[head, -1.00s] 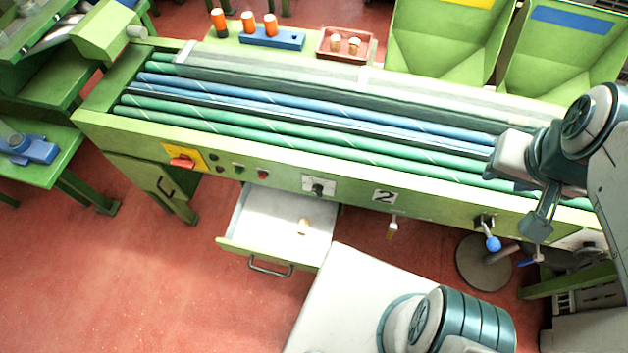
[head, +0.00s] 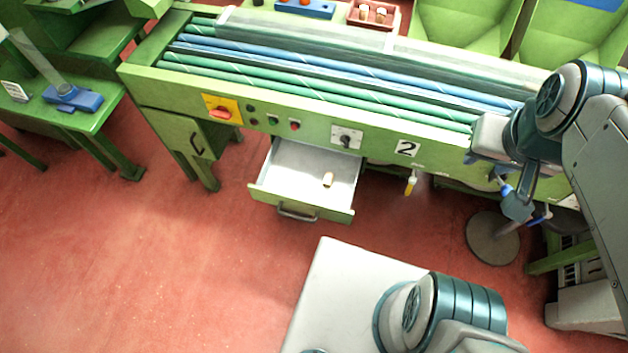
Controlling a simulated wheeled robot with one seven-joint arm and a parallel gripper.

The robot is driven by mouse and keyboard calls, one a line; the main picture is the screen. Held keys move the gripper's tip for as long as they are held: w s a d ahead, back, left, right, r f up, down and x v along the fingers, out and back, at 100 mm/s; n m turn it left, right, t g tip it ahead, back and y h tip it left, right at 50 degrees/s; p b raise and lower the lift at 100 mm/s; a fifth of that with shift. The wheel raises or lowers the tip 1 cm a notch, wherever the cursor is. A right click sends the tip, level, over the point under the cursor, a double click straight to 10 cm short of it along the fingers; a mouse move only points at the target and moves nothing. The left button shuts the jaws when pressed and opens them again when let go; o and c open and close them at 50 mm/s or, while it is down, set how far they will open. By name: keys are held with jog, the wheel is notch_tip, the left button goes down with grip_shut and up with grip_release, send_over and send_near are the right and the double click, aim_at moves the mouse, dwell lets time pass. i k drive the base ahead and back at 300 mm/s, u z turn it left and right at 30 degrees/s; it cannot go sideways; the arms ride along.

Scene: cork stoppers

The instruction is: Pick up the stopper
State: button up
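My gripper (head: 517,207) hangs at the end of my arm on the right, in front of the machine's right part.
The roller machine (head: 375,145) spans the view behind the drawer. A red tray (head: 352,20) with two similar stoppers stands beyond it. A round grey stand base (head: 490,240) is below my arm. A green bench (head: 95,118) stands left. Red floor left of the drawer is clear.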

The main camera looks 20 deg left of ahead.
aim_at(328, 177)
jog(key=u, duration=0.95)
jog(key=i, duration=0.45)
jog(key=u, duration=0.15)
jog(key=k, duration=0.5)
jog(key=u, duration=1.7)
jog(key=i, duration=1.4)
jog(key=z, duration=2.25)
